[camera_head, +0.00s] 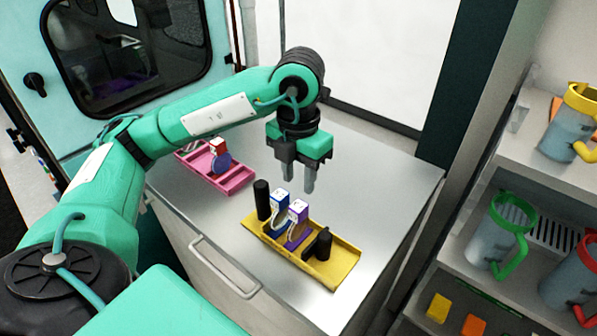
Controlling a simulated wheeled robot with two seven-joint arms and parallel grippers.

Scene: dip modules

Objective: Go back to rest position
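My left gripper (298,184) hangs over the metal table, fingers pointing down with a gap between them and nothing in it. It is above and behind the yellow tray (340,272). The tray holds a blue-topped module (280,198), a purple-topped module (298,210) and black cylindrical parts (262,200). A pink tray (237,181) lies to the left of the gripper, with a red-topped module (218,146) in it. My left arm reaches in from the left side. My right gripper is not in view.
The metal table (385,190) is clear to the right of the gripper. A shelf (530,165) at the right holds jugs with yellow, green (500,235) and red handles, and small coloured blocks (438,308). A teal door (25,55) with a dark window stands at the back left.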

